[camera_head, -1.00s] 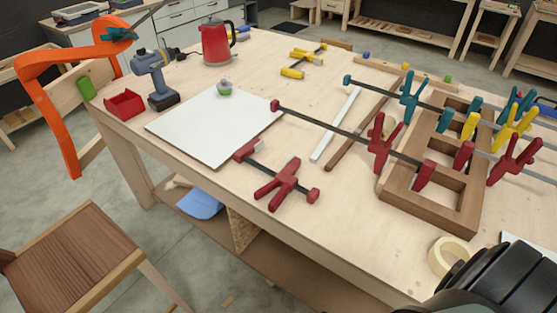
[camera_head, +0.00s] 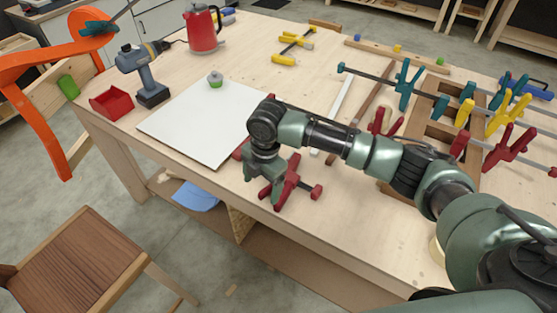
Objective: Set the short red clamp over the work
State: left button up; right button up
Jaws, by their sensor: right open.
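The short red clamp (camera_head: 290,183) lies on the workbench near its front edge, its bar running between two red ends. My right gripper (camera_head: 266,186) is open, pointing down over the bar side of this clamp and partly hiding it. Whether its fingers are around the bar or only above it I cannot tell. The work, a brown wooden frame (camera_head: 432,131), lies to the right with long red, teal and yellow clamps across it. My left gripper is not in view.
A white board (camera_head: 195,125) with a small green-topped item lies left of the gripper. A red bin (camera_head: 111,103), a drill (camera_head: 147,75) and a red kettle (camera_head: 202,30) stand farther left. Light and brown wooden strips (camera_head: 372,90) lie behind my arm.

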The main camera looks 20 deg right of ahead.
aim_at(287, 180)
jog(key=d+r+n+h, duration=0.1)
jog(key=d+r+n, duration=0.1)
jog(key=d+r, duration=0.25)
jog(key=shift+g, duration=0.3)
jog(key=f+b, duration=0.1)
jog(key=b, duration=0.1)
jog(key=f+b, duration=0.4)
jog(key=shift+w+a, duration=0.3)
notch_tip(287, 180, down, 6)
jog(key=shift+r+b, duration=0.25)
jog(key=shift+b, duration=0.5)
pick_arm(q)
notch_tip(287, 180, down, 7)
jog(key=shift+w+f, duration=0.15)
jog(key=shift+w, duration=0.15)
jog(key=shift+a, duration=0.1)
